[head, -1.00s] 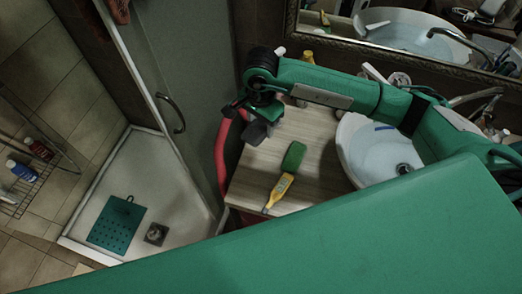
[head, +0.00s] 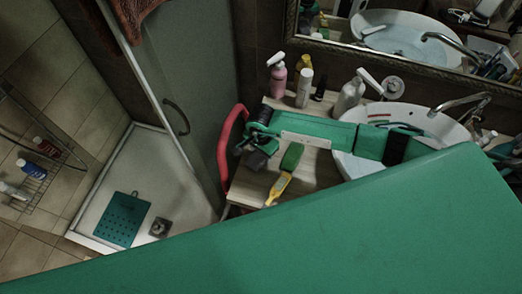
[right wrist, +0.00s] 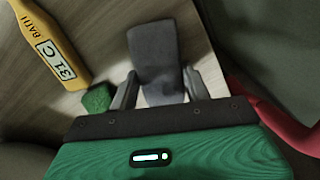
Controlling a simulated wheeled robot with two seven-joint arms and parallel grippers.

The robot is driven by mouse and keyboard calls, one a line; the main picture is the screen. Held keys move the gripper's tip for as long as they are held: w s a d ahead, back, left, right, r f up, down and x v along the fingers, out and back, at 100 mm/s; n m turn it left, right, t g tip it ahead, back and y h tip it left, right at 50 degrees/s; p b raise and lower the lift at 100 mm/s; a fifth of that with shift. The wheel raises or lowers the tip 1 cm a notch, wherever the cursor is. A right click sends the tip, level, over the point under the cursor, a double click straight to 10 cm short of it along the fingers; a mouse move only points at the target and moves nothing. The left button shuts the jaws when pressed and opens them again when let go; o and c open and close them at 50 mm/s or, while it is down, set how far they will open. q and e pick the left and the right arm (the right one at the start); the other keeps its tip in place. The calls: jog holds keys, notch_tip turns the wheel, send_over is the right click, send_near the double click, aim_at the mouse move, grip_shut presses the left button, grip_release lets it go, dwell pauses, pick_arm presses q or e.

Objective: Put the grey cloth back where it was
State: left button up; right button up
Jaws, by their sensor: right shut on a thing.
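The grey cloth (head: 257,161) is a small dark grey piece at the left end of the wooden counter (head: 238,190). My right gripper (head: 254,152) is shut on it. In the right wrist view the cloth (right wrist: 157,50) sticks out between the two fingers (right wrist: 160,88), over the wood. I cannot tell whether it touches the counter. My left gripper is not in view.
A yellow bath thermometer (head: 278,188) and a green sponge (head: 292,157) lie right of the cloth. Several bottles, including a pink one (head: 278,78), stand behind my arm. The white basin (head: 350,166) is at right. A red rail (head: 226,133) borders the counter's left.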

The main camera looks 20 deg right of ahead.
jog(key=shift+f, duration=0.15)
jog(key=o, duration=0.9)
jog(key=shift+r, duration=0.3)
notch_tip(320, 180, up, 12)
jog(key=b, duration=0.5)
jog(key=shift+f, duration=0.1)
